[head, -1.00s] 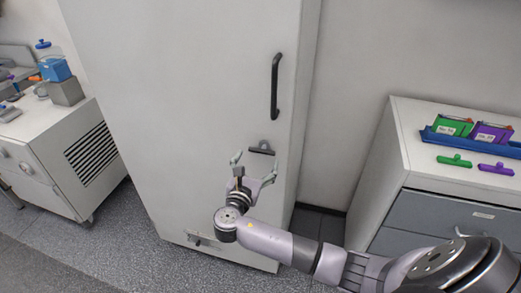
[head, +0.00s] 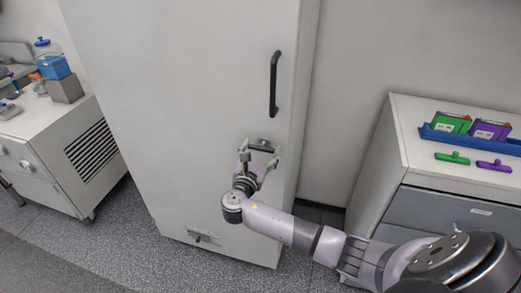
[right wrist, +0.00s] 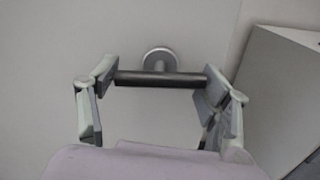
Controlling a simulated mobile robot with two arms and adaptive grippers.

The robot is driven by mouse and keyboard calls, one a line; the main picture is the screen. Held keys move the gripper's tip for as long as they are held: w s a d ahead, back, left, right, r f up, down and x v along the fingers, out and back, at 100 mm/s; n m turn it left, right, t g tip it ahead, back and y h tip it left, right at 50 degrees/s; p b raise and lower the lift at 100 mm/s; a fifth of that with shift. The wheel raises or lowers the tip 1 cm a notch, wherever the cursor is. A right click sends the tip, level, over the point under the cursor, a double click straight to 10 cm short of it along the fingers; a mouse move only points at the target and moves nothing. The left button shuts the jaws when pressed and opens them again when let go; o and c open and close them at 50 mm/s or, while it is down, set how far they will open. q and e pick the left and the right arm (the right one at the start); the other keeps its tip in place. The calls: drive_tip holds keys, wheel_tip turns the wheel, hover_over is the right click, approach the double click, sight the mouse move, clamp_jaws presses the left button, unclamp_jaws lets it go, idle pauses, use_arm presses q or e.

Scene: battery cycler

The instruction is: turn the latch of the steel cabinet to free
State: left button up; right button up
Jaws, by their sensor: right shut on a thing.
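The steel cabinet (head: 190,90) is tall and pale grey, with its door closed. Its latch (head: 263,146) is a short dark bar on a round grey mount, below the long handle. In the right wrist view the latch bar (right wrist: 150,78) lies level, with the mount (right wrist: 160,58) just above its middle. My right gripper (head: 259,153) is at the latch; in the right wrist view its fingers (right wrist: 160,80) are shut on the bar's two ends. In the head view the fingers partly cover the latch. My left gripper is not in view.
A black vertical handle (head: 274,85) is above the latch. A small fitting (head: 202,237) sits low on the cabinet. A drawer unit (head: 400,150) with a blue tray (head: 450,137) stands right, and a low cabinet (head: 45,150) left. Open floor lies in front.

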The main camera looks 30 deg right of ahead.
drive_tip(key=shift+a+r, duration=0.1)
drive_tip(key=c, duration=0.4)
